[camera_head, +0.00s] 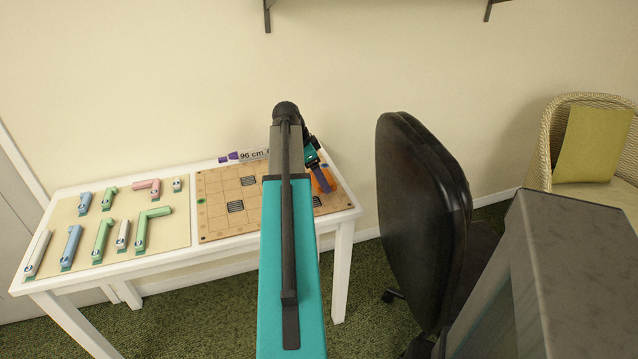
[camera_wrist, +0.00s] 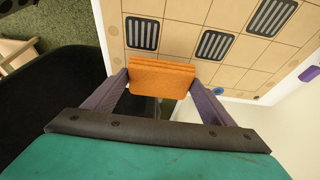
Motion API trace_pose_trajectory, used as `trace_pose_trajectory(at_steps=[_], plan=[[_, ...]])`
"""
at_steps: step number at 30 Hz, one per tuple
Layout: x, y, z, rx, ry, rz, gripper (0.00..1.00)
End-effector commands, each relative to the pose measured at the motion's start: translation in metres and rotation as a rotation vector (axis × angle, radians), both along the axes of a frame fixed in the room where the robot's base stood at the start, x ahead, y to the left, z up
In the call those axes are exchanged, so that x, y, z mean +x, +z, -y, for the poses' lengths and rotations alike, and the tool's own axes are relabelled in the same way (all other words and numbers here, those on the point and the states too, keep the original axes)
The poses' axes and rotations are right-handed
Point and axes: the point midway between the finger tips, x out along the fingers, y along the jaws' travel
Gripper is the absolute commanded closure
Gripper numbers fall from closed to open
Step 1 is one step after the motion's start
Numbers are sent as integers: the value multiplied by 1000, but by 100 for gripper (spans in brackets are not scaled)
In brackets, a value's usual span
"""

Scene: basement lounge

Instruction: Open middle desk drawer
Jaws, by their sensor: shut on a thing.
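No drawer shows in either view. The white table (camera_head: 343,262) stands against the wall with no drawer front visible. My gripper (camera_head: 316,164) is over the right part of the tan grid board (camera_head: 222,211) on this table. In the wrist view my gripper (camera_wrist: 157,88) is shut on an orange block (camera_wrist: 161,68), with one dark finger at each side. The orange block also shows in the head view (camera_head: 323,181), partly hidden by my arm. I cannot tell whether it touches the board.
A beige mat (camera_head: 166,237) with several green, blue, white and pink pieces lies on the table's left part. A purple marker (camera_head: 229,157) lies behind the board. A black office chair (camera_head: 420,220) stands right of the table, close to my arm. A wicker chair (camera_head: 553,125) is farther right.

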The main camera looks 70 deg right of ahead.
Motion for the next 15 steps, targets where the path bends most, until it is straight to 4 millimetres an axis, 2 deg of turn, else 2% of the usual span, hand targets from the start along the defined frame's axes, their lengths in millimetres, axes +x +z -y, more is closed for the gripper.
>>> trace_pose_trajectory(at_steps=[2,6,15], plan=[[2,0,9,0,0,0,44],[1,-19,5,3,0,-1,44],[1,-32,5,1,0,-1,44]])
